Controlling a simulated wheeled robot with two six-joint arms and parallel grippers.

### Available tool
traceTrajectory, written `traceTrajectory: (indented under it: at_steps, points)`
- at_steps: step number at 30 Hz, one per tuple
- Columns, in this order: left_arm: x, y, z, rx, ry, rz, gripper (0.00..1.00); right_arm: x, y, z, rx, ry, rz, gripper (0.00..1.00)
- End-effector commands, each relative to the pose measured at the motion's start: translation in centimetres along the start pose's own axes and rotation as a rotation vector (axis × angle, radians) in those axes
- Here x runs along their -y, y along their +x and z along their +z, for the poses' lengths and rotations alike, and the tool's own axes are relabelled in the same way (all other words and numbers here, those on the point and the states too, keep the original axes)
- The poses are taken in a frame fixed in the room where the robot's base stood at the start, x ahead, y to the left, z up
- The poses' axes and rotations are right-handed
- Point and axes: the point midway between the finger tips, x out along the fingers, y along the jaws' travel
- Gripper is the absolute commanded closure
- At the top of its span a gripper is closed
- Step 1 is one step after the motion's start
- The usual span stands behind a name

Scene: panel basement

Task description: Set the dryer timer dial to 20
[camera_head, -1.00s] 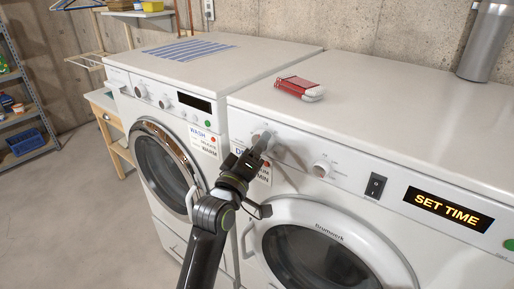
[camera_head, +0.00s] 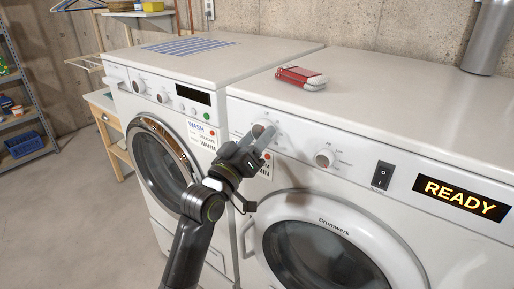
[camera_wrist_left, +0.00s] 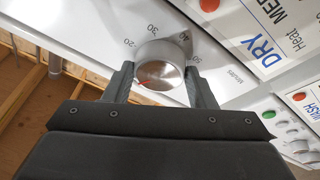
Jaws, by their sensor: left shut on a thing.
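The dryer (camera_head: 400,240) stands at the right. Its timer dial (camera_head: 262,127) is the left knob on the panel and also shows as a round silver knob in the left wrist view (camera_wrist_left: 160,62). Numbers 20, 30, 40 and 50 are printed around it above "Minutes"; a small red mark shows at the knob's lower left. My left gripper (camera_head: 259,137) is shut on the dial, one finger on each side, seen also in the left wrist view (camera_wrist_left: 161,84). The dryer display (camera_head: 460,196) reads READY. My right gripper is not in view.
A second dryer knob (camera_head: 324,158) and a black rocker switch (camera_head: 382,175) are right of the timer dial. A red and white pack (camera_head: 301,78) lies on the dryer top. The washer (camera_head: 157,190) stands at the left. Open floor (camera_head: 70,220) is at far left.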

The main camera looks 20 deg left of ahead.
Motion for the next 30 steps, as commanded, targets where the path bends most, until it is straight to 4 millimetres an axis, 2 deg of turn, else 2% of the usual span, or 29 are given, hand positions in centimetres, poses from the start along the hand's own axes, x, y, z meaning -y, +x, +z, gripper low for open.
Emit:
traceTrajectory:
  at_steps: [1, 18, 30]
  points:
    - [0.3, -0.1, 0.4, 0.003, 0.045, 0.013, 0.72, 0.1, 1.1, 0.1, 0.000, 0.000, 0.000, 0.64]
    - [0.6, -0.1, 0.2, 0.047, 0.566, 0.158, 0.72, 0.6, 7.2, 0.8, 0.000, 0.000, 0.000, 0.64]
    - [0.6, 0.0, -0.1, 0.076, 0.883, 0.247, 0.72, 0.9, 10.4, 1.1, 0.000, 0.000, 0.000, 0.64]
